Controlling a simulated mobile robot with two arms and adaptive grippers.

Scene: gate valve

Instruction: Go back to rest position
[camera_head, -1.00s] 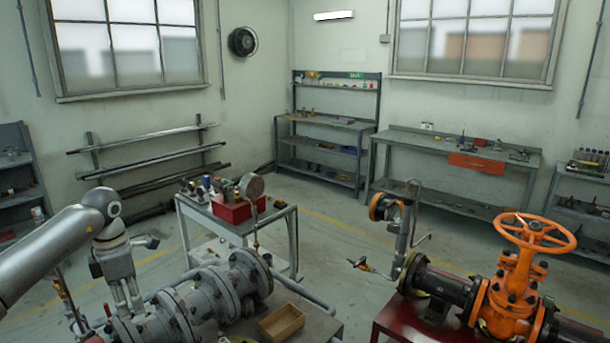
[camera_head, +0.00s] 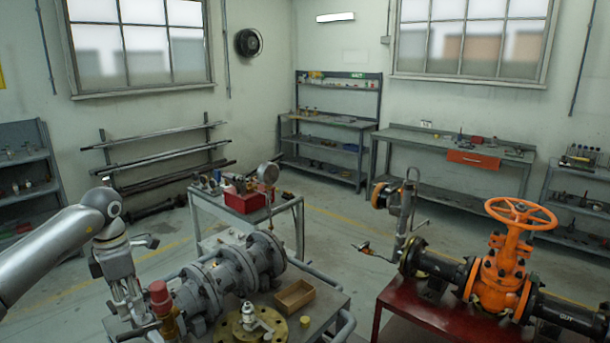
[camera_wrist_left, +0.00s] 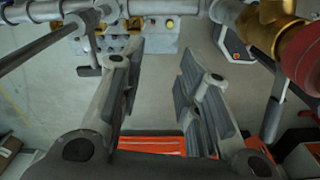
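My left gripper (camera_head: 128,308) hangs fingers-down at the left of the head view, beside the grey flanged pipe assembly (camera_head: 225,282) on the near table. In the left wrist view its two fingers (camera_wrist_left: 162,62) are spread apart with only floor showing between them, so it is open and empty. A brass fitting with a red cap (camera_head: 162,305) stands just right of the fingers in the head view. It also shows at the upper right of the wrist view (camera_wrist_left: 295,45). My right gripper is in neither view.
An orange gate valve (camera_head: 503,270) with a handwheel stands on a red table (camera_head: 425,308) at the right. A wooden box (camera_head: 295,297) and a brass flange (camera_head: 250,328) lie on the near table. A cart (camera_head: 285,208) stands behind. Floor between tables is clear.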

